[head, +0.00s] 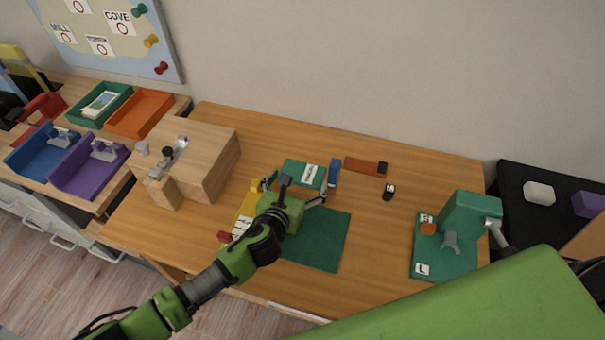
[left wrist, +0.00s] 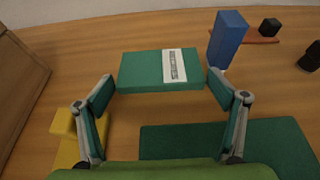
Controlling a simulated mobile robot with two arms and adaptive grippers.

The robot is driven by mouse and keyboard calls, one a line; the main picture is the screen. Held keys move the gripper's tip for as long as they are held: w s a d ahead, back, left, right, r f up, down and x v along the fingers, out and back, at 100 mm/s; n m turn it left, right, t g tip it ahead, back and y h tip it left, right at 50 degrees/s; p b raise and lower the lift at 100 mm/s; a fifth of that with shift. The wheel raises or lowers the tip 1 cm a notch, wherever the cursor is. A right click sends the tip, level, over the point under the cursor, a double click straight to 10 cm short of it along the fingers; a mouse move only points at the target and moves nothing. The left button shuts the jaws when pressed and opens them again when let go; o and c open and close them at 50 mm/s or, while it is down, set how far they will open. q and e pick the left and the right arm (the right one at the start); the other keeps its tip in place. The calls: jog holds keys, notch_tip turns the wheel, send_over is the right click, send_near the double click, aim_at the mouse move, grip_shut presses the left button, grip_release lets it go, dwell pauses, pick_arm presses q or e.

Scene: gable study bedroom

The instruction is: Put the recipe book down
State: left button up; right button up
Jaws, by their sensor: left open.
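A green book with a white label (head: 303,174) lies on the wooden desk behind the dark green mat; its label is too small to read. In the left wrist view the book (left wrist: 150,70) lies flat, between and just beyond the fingertips. My left gripper (head: 302,190) is open, just in front of the book, with nothing in its jaws. Its two fingers are spread wide in the left wrist view (left wrist: 162,88). The dark green mat (head: 325,245) lies bare in front, partly hidden by my gripper. My right gripper is not in view.
A blue block (head: 333,173) stands close to the book's right end. A yellow item (head: 243,212) lies to the left, partly behind my arm. A wooden box (head: 205,160) stands farther left. A green stand (head: 468,215) is at the right. Desk between mat and stand is mostly clear.

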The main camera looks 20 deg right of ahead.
pick_arm(q)
jog(key=shift+w+d, duration=0.1)
jog(key=shift+w, duration=0.05)
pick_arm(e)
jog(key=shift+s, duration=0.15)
pick_arm(q)
jog(key=c, duration=0.9)
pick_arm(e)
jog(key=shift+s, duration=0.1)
